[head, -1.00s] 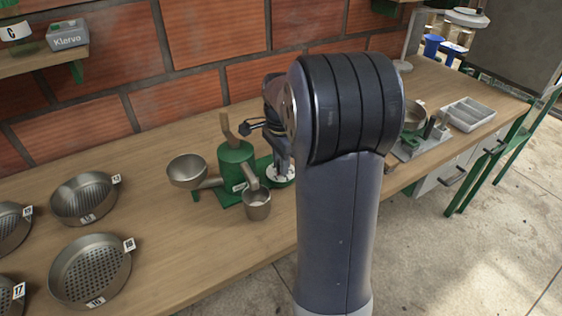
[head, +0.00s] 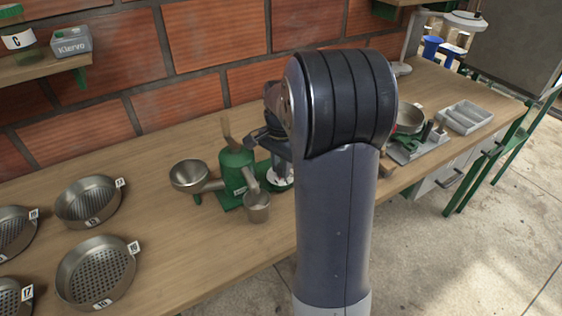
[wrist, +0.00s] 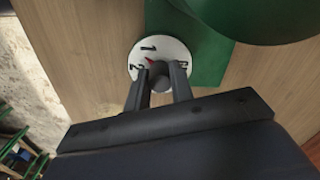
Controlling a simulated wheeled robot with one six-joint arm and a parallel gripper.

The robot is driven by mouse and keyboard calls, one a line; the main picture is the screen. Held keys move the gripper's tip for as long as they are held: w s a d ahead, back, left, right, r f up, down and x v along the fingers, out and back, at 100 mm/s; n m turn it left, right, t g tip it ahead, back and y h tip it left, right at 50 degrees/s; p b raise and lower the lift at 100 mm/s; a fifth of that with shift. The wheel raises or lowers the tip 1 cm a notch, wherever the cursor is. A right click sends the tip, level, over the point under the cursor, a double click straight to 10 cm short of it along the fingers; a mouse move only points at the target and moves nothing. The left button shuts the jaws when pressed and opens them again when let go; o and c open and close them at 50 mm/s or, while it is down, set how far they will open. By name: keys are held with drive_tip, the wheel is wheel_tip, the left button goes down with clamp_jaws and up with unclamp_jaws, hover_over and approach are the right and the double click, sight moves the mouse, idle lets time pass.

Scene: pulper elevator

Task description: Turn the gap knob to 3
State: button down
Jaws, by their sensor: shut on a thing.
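The green pulper (head: 235,170) stands on the bench with a metal hopper bowl at its left and a small metal cup in front. The white gap dial (head: 281,185) sits at the pulper's right; it also shows in the wrist view (wrist: 174,45). The dark gap knob (wrist: 159,70) is at its middle. My gripper (wrist: 160,80) is shut on the knob from above, one finger on each side. A red pointer mark lies near the black 1, toward the top of the dial. Other dial marks are partly hidden by the fingers.
Several numbered sieves (head: 97,271) stand at the left of the bench. A scale (head: 412,145) and a grey divided tray (head: 464,117) stand to the right. The brick wall is behind. My arm hides part of the bench.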

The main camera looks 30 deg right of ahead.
drive_tip(key=n+p, duration=0.2)
drive_tip(key=n, duration=0.2)
drive_tip(key=shift+r+n, duration=0.15)
drive_tip(key=shift+n, duration=0.25)
drive_tip(key=n+p, duration=0.1)
drive_tip(key=n, duration=0.4)
drive_tip(key=shift+p, duration=0.4)
drive_tip(key=n+p, duration=0.1)
drive_tip(key=n, duration=0.4)
drive_tip(key=shift+n, duration=0.4)
drive_tip(key=shift+n+p, duration=0.45)
drive_tip(key=shift+n, duration=1.75)
drive_tip(key=c, duration=1.2)
unclamp_jaws()
drive_tip(key=shift+c, duration=0.2)
